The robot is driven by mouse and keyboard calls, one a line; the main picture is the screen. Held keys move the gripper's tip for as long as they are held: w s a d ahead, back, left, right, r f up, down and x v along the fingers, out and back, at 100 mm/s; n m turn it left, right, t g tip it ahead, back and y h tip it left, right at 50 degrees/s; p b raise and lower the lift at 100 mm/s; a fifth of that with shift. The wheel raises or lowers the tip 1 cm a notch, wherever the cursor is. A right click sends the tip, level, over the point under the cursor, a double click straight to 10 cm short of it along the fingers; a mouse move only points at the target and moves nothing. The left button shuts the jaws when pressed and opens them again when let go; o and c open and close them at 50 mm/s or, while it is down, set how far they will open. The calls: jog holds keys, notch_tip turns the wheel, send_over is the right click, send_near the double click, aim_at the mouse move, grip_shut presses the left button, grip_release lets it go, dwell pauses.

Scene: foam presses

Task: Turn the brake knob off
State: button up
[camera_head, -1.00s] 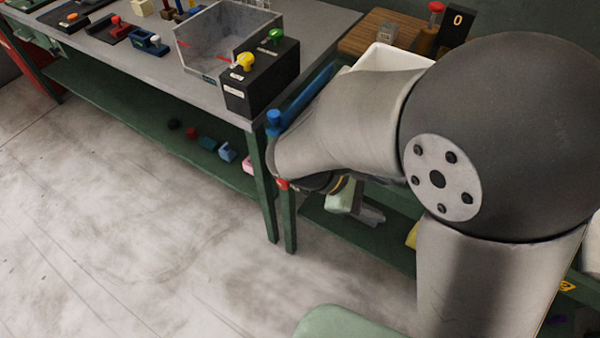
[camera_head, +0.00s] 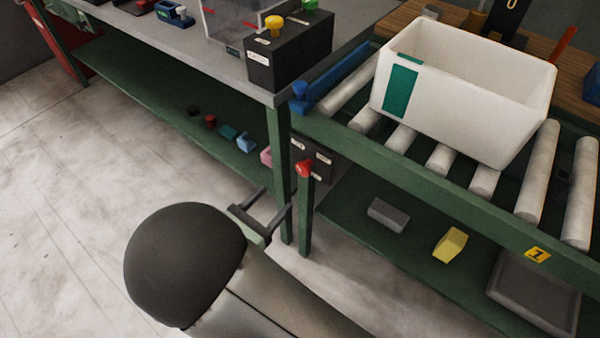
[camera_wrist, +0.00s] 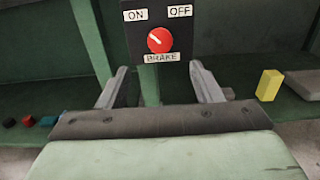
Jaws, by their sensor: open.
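The brake knob (camera_wrist: 159,40) is a red round dial on a dark panel (camera_wrist: 183,18) in the wrist view. White labels read ON at upper left, OFF at upper right and BRAKE below it. The white mark on the knob points up and left, toward ON. In the head view the red knob (camera_head: 304,168) shows at the table leg beside the conveyor. My gripper (camera_wrist: 164,80) is open and empty, its two fingers reaching toward the panel with the knob between and beyond them. In the head view the fingers (camera_head: 259,200) are just left of and below the knob.
A green leg stands below the panel. A white bin (camera_head: 460,95) sits on the rollers, above a shelf with a yellow block (camera_head: 450,245) and a grey block (camera_head: 388,214). A black box (camera_head: 290,50) with yellow and green knobs stands on the left table. The floor in front is clear.

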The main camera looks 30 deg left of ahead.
aim_at(302, 171)
jog(key=w, duration=0.3)
jog(key=w+d, duration=0.1)
jog(key=w, duration=0.7)
jog(key=shift+d, duration=0.15)
jog(key=shift+b, duration=0.3)
jog(key=c, duration=1)
